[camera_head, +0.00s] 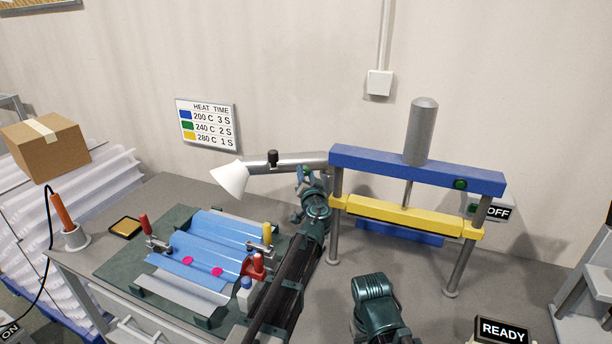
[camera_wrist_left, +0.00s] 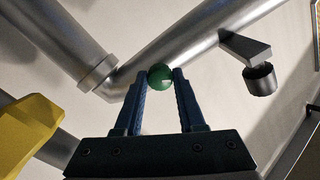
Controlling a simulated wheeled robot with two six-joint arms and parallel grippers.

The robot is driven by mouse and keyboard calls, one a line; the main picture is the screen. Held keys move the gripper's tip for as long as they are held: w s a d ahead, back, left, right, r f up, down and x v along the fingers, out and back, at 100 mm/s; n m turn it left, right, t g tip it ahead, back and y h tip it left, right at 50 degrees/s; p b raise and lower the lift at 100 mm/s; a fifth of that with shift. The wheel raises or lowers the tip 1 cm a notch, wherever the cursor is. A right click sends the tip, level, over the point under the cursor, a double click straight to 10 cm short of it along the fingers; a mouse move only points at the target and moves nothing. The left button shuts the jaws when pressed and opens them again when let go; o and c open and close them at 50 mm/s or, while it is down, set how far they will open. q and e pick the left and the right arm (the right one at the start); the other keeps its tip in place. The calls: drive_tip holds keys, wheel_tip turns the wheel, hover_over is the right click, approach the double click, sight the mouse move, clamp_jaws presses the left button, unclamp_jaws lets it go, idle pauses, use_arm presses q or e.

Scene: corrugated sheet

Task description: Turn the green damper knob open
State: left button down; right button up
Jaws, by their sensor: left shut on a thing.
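The green damper knob (camera_wrist_left: 160,76) is a small round ball in front of the grey metal duct pipe (camera_wrist_left: 190,45). In the left wrist view it sits between the two blue fingers of my left gripper (camera_wrist_left: 161,84), which is shut on it. In the head view my left gripper (camera_head: 307,178) reaches up to the right part of the pipe (camera_head: 290,160), and the knob is mostly hidden there. A white cone hood (camera_head: 230,179) hangs at the pipe's left end. My right gripper does not show.
A press with a blue top beam (camera_head: 400,168) and yellow bar (camera_head: 400,215) stands right of the gripper. Blue corrugated sheets (camera_head: 205,250) lie clamped on a dark green board below left. A soldering-type iron (camera_head: 62,212) stands at the left.

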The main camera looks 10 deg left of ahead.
use_arm(q)
drive_tip(key=m, duration=0.5)
drive_tip(key=shift+m, duration=2.8)
drive_tip(key=c, duration=0.5)
unclamp_jaws()
drive_tip(key=v, duration=1.4)
